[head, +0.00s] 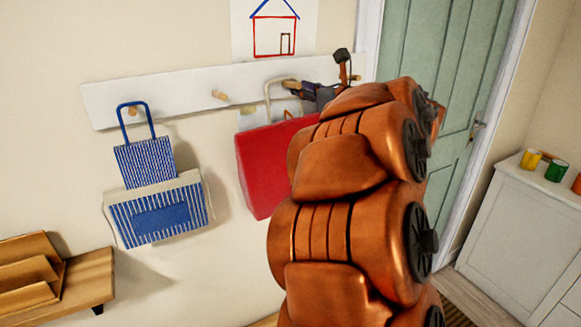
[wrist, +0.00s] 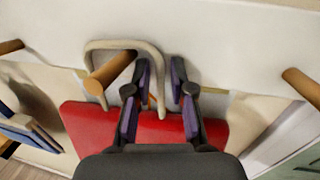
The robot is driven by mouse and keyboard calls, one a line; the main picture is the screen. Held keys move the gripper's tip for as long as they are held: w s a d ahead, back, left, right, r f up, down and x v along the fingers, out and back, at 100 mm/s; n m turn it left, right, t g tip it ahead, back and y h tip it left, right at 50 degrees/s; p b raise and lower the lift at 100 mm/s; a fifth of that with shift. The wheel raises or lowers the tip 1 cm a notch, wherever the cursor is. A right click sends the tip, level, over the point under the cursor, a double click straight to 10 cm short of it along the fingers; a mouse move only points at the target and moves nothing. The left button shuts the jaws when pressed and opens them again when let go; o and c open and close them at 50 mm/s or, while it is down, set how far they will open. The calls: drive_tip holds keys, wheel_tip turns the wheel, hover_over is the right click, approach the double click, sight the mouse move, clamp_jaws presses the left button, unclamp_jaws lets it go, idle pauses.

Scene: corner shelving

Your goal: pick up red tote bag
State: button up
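The red tote bag (head: 262,165) hangs from a wooden peg on the white wall rail in the head view, its right part hidden behind my arm. In the wrist view its red body (wrist: 85,125) lies below and behind my fingers. Its beige handle (wrist: 125,44) loops over the peg (wrist: 108,72). My gripper (wrist: 160,66) is open, its two dark fingers apart. The right side of the handle runs down between them, with no clear grip on it. In the head view my gripper (head: 318,92) is at the rail, just right of the handle.
A blue-striped bag (head: 145,160) hangs left on the rail (head: 185,92). A wooden shelf (head: 88,278) is at lower left. A green door (head: 440,70) and a white cabinet (head: 515,235) with small yellow (head: 531,158) and green (head: 556,170) cups stand right. Another peg (wrist: 302,86) is right of my fingers.

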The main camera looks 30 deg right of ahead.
clamp_jaws()
idle(0.8)
